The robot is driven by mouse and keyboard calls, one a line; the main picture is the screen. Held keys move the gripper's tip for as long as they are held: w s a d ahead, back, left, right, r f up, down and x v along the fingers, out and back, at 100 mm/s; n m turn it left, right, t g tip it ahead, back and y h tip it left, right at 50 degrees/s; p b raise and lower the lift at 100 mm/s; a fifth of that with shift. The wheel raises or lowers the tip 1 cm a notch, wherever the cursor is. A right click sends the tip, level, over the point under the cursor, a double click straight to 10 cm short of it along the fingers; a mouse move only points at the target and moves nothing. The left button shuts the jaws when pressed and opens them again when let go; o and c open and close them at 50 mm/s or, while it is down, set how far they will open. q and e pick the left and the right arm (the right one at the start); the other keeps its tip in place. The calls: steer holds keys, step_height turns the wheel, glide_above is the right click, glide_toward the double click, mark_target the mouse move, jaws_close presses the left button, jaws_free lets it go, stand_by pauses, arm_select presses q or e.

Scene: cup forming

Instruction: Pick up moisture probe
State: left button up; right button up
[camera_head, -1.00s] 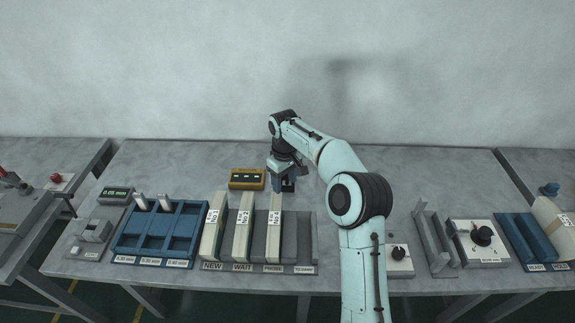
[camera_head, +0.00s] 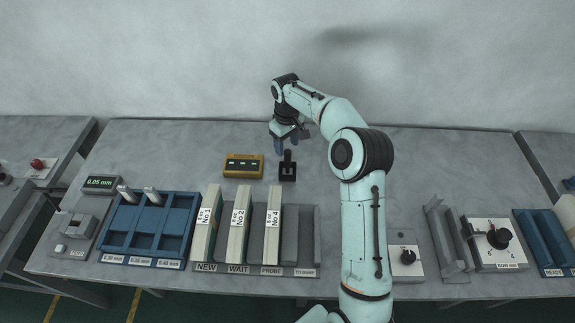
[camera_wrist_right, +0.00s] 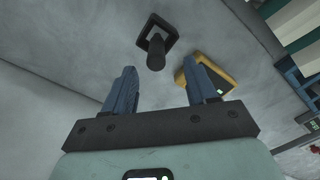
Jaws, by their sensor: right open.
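The moisture probe (camera_head: 287,158) appears to be the black upright handle on a small black square base (camera_head: 288,176), standing on the table right of a yellow meter (camera_head: 243,166). My right gripper (camera_head: 287,146) is open and empty, just behind the probe's top in the head view. In the right wrist view the probe (camera_wrist_right: 156,52) shows ahead of the spread blue fingers (camera_wrist_right: 162,82), between their lines, apart from them. The yellow meter (camera_wrist_right: 212,75) lies partly behind the right finger there. My left gripper is not in view.
Table around the probe's right is clear.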

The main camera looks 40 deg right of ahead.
mark_target(288, 153)
step_height(288, 153, down, 4)
steer(key=shift+s+f, duration=0.1)
steer(key=shift+f, duration=0.05)
steer(key=f, duration=0.5)
steer(key=shift+w+d+f, duration=0.25)
steer(key=shift+w+f, duration=0.05)
steer(key=shift+f, duration=0.05)
steer(key=shift+r, duration=0.1)
jaws_close()
